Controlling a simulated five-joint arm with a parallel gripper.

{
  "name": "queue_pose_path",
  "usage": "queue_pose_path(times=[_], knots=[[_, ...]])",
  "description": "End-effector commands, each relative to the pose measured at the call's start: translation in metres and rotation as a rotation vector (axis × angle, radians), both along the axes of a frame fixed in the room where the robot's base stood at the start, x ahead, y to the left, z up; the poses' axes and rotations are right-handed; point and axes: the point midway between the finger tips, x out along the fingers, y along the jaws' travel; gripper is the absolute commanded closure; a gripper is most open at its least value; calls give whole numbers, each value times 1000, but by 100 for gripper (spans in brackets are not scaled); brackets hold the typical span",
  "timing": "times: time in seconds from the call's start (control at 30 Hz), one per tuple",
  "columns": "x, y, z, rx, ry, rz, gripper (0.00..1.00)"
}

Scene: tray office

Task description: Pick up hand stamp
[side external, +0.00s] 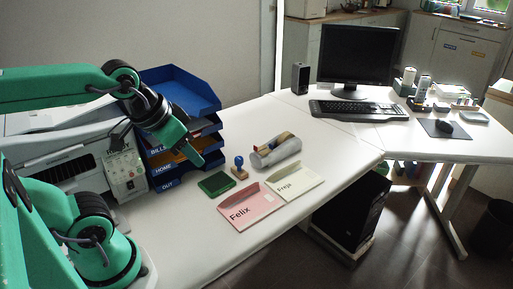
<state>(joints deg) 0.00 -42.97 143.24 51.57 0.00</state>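The hand stamp (240,173) stands upright on the white desk (330,147), with a round blue knob on top and a small wooden-coloured base. My gripper (198,160) is green and black and points down to the right, in front of the blue letter trays. In the picture it is left of the stamp and higher up, apart from it. Its fingers are too small and too much in line with the view to tell whether they are open or shut. I see nothing held in it.
A green stamp pad (216,184) lies just left of the stamp. A pink envelope (250,207) and a cream envelope (294,187) lie in front. Blue letter trays (190,88) and a printer (60,155) stand at the left.

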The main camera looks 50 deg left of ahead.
Motion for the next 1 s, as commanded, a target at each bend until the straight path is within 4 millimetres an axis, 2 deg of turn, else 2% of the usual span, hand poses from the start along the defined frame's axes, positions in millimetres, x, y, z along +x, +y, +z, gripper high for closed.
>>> queue_pose_path(times=[0.1, 0.13, 0.37, 0.77, 1.0], knots=[[0, 0, 0, 0, 0, 0, 64], [0, 0, 0, 0, 0, 0, 60], [0, 0, 0, 0, 0, 0, 15], [2, 1, 1, 3, 4, -1, 14], [20, 7, 3, 21, 43, -15, 14]])
